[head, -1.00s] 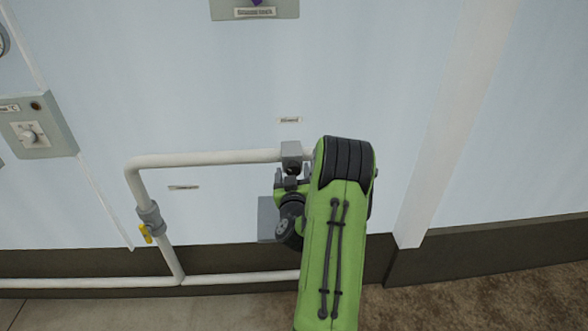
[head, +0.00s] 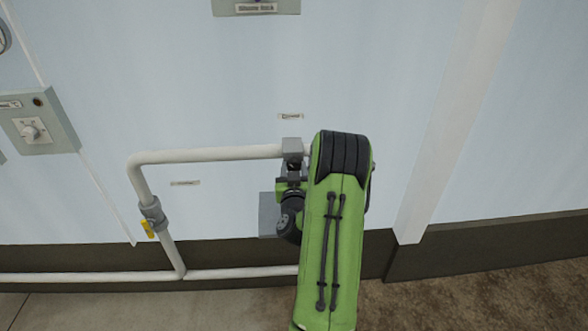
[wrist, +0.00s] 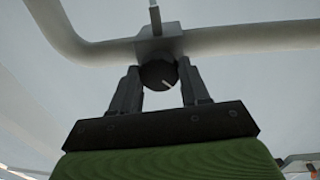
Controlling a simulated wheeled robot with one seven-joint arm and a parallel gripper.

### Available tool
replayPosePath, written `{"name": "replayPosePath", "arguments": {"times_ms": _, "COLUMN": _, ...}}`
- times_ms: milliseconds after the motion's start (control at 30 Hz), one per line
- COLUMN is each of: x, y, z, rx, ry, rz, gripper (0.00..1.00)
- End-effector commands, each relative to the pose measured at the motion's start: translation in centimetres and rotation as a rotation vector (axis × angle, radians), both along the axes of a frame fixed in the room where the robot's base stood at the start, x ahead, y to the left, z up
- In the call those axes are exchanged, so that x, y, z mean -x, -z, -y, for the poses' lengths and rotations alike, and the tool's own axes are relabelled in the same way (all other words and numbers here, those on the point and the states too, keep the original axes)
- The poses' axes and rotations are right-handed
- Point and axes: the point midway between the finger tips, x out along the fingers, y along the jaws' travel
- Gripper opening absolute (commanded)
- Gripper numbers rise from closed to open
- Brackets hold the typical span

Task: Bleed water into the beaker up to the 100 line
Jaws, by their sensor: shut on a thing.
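A round black knob (wrist: 158,75) with a white pointer line sits under a grey valve block (wrist: 160,43) on the pipe in the wrist view. My gripper (wrist: 160,84) has one finger on each side of the knob and is shut on it. The pointer slants down to the right. In the head view the valve block (head: 292,150) shows above my gripper (head: 291,178), and my arm hides part of this area. I cannot make out the beaker or its 100 line in either view. No water shows.
A white pipe (head: 210,155) runs along the wall and bends down on the left, past a yellow-handled valve (head: 148,229). A grey plate or shelf (head: 268,215) is partly behind my wrist. A control box (head: 38,122) is at left. Floor at lower right is clear.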

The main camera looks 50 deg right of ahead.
Motion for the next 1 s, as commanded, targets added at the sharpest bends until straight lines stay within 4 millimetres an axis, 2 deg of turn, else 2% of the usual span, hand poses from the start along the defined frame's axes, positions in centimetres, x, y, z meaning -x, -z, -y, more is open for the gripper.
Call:
{"name": "replayPosePath", "arguments": {"times_ms": 600, "x": 0.1, "y": -0.14, "z": 0.09, "rx": -0.345, "ry": 0.001, "rz": 0.396, "gripper": 0.15}}
{"name": "replayPosePath", "arguments": {"times_ms": 1000, "x": 0.14, "y": -0.1, "z": 0.12, "rx": -0.463, "ry": 0.002, "rz": 0.529, "gripper": 0.15}}
